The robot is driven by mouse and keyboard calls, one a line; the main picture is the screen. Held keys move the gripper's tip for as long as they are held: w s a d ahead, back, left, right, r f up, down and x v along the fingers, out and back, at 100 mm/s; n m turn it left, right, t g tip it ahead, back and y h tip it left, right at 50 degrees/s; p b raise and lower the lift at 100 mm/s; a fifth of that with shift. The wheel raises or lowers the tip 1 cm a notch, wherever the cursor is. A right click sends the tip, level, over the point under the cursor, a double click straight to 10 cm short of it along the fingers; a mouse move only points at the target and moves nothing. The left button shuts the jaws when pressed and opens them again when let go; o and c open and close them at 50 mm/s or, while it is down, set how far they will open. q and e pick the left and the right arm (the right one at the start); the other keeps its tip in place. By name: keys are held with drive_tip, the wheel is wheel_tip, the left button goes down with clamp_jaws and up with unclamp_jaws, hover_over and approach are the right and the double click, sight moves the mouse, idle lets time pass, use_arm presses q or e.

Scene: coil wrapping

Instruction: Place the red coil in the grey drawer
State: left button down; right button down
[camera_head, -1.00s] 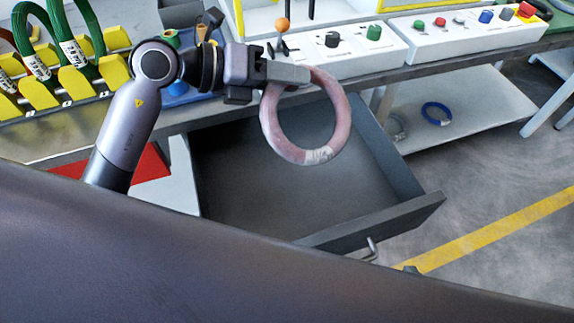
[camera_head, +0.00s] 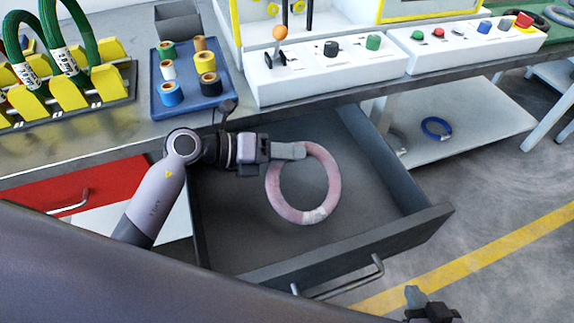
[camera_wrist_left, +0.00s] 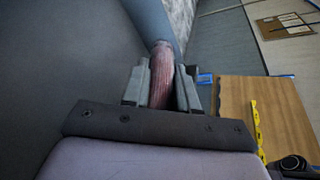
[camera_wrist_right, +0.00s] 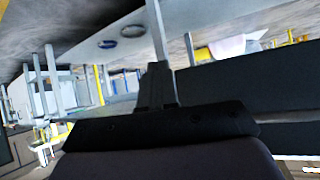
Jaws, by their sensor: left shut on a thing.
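The red coil (camera_head: 275,200), a pinkish ring with a white label at its lower edge, is inside the outline of the open grey drawer (camera_head: 400,229) in the head view. My left gripper (camera_head: 290,151) is shut on the coil's upper part. The left wrist view also shows the coil (camera_wrist_left: 161,80) between the two fingers. I cannot tell whether the coil touches the drawer floor. My right gripper (camera_head: 414,296) is at the bottom right, outside the drawer front. Its fingers (camera_wrist_right: 155,88) are together and empty in the right wrist view.
A red drawer (camera_head: 90,190) is left of the grey one. The bench above holds a blue tray (camera_head: 188,103) of small spools, yellow holders with green coils, and control boxes (camera_head: 330,75). A blue coil (camera_head: 436,128) lies on the lower shelf at right. The grey drawer is otherwise empty.

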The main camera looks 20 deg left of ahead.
use_arm(q)
drive_tip(key=shift+f+b, duration=0.3)
drive_tip(key=shift+f, duration=1.4)
drive_tip(key=shift+f, duration=0.1)
drive_tip(key=shift+f+b, duration=0.3)
drive_tip(key=shift+f, duration=0.2)
drive_tip(key=c, duration=0.9)
unclamp_jaws()
